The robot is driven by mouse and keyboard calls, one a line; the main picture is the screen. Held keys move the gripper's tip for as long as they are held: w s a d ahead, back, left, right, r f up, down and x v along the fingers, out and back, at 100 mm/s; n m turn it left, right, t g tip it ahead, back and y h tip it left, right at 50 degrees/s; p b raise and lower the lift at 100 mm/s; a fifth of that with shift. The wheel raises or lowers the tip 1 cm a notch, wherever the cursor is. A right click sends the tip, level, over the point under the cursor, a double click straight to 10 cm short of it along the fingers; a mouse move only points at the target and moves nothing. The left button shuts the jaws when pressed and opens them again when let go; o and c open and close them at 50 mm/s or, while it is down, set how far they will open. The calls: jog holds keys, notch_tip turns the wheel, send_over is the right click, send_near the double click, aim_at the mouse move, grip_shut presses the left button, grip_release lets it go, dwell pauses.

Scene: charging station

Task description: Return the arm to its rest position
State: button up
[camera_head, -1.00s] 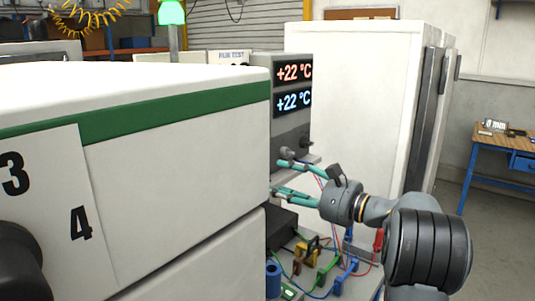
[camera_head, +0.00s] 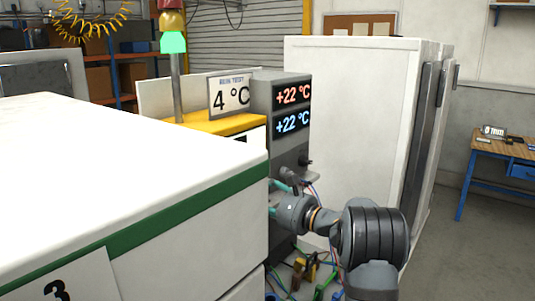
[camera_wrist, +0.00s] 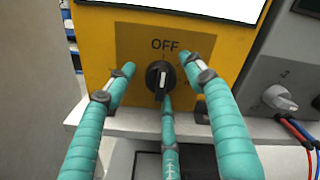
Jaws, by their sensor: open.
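My gripper has teal fingers and is open and empty in the wrist view (camera_wrist: 157,72). Two fingers stand on either side of a black knob (camera_wrist: 160,80) with a white mark, and a third finger is below it. In the head view my gripper (camera_head: 274,198) is partly hidden behind the white cabinet with the green stripe (camera_head: 190,215). My arm reaches in from the lower right.
A grey unit (camera_head: 290,150) shows two +22 °C displays. A tall white cabinet (camera_head: 350,130) stands behind my arm. Coloured leads and clips (camera_head: 310,270) lie below it. A grey panel with a white knob (camera_wrist: 280,97) and cables is right of the yellow panel.

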jog(key=shift+a+r+m+p, duration=0.1)
jog(key=shift+r+m+p, duration=0.3)
jog(key=shift+p, duration=0.25)
jog(key=m+p, duration=0.2)
jog(key=p, duration=0.2)
jog(key=m+p, duration=0.4)
jog(key=p, duration=0.4)
jog(key=shift+p, duration=0.35)
jog(key=b+v, duration=0.5)
jog(key=v, duration=0.5)
jog(key=shift+d+f+b, duration=0.25)
jog(key=shift+f+b, duration=0.15)
jog(key=shift+s, duration=0.1)
